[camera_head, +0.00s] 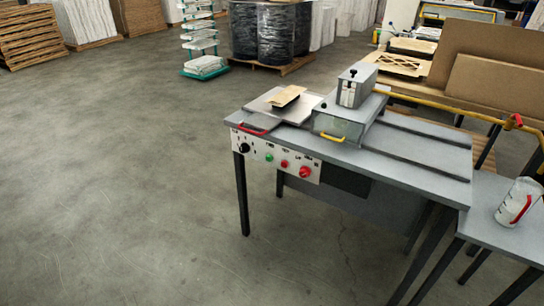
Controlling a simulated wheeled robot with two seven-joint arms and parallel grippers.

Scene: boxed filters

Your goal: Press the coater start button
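The coater (430,150) is a grey table-like machine on dark legs, right of the middle. A white control panel (275,160) hangs on its front left edge. The panel carries a black knob (244,148), a green button (269,157), a small red button (284,163) and a larger red button (305,171). The panel's lettering is too small to read, so I cannot tell which button is labelled start. Neither of my grippers shows in the head view.
On the coater stand a grey box unit (357,84) and a flat plate (262,103) bearing a tan piece (287,95). A yellow pipe (455,106) runs behind. The floor (120,180) at left is clear.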

